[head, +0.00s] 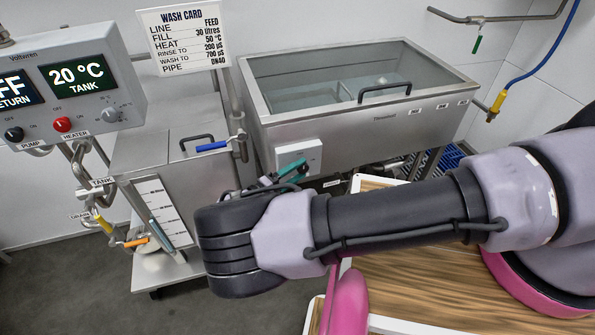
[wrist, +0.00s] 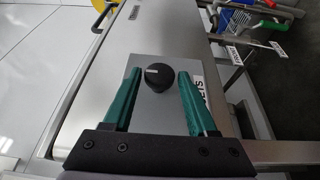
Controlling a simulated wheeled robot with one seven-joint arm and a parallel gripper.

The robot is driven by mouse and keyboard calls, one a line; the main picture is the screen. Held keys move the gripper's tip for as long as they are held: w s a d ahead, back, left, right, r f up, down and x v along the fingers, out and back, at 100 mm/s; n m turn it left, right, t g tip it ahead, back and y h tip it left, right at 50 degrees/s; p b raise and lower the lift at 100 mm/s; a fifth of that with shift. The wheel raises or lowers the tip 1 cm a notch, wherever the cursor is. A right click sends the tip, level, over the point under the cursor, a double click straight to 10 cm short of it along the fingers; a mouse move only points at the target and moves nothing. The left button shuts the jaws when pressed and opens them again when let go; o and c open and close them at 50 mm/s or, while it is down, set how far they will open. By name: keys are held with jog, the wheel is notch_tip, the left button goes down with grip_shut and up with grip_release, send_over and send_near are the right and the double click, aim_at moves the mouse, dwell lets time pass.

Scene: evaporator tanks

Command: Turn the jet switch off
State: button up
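The jet switch is a round black knob (wrist: 157,77) with a pale mark on its left side, on a grey box. A partly covered label (wrist: 198,87) sits beside it. In the head view the pale switch box (head: 300,155) is on the front of the large steel tank (head: 370,131); the knob is hidden there. My gripper (wrist: 159,75) is open, its green fingers one on each side of the knob, with visible gaps. In the head view its green fingers (head: 292,168) show at the box, and the arm hides the rest. Touch cannot be told.
A control panel (head: 70,85) with pump and heater knobs stands at the left. A smaller tank (head: 165,150) has a blue-handled valve (head: 212,146) close to the arm. A wash card (head: 183,35) stands behind. A wood-topped table (head: 420,275) lies under my arm.

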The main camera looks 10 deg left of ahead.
jog(key=shift+o, duration=0.4)
jog(key=v, duration=1.1)
